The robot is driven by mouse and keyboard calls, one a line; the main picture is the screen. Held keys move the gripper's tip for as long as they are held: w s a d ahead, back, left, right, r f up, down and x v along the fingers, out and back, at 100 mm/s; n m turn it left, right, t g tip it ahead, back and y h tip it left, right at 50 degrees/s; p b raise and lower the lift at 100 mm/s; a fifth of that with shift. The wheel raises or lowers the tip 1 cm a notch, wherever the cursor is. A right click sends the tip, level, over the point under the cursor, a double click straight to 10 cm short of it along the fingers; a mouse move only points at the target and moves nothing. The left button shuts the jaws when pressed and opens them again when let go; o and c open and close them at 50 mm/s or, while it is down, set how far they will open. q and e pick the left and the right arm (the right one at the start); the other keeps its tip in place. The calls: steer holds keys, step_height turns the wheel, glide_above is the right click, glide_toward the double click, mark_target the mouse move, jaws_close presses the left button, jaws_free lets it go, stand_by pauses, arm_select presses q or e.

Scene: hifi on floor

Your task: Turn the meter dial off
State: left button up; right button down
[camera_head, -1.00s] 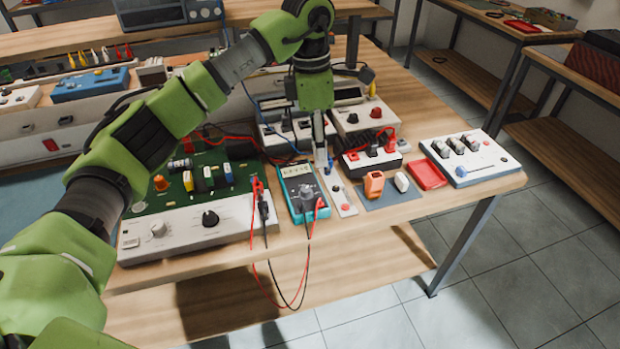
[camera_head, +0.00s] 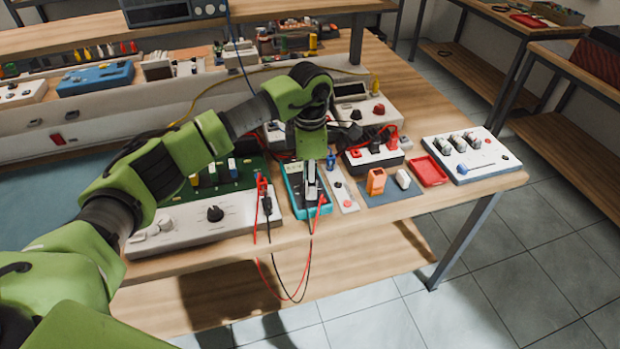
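The meter (camera_head: 292,190) is a teal handheld multimeter lying on the bench near its front edge. Red and black leads hang from its lower end over the edge. My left gripper (camera_head: 311,193) points down over the middle of the meter, where the dial sits. Its fingers hide the dial and much of the display, so I cannot see the dial's setting. The fingers look close together, but I cannot tell whether they are open, shut or touching the dial. My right gripper is not in view.
A white-fronted unit with a black knob (camera_head: 215,213) and a green board stands left of the meter. A narrow white switch strip (camera_head: 342,192) lies close on its right. An orange block (camera_head: 376,181), a red tray (camera_head: 428,171) and a white panel (camera_head: 472,172) lie farther right.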

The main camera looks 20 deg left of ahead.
arm_select(q)
steer(key=shift+f, duration=0.3)
jaws_close()
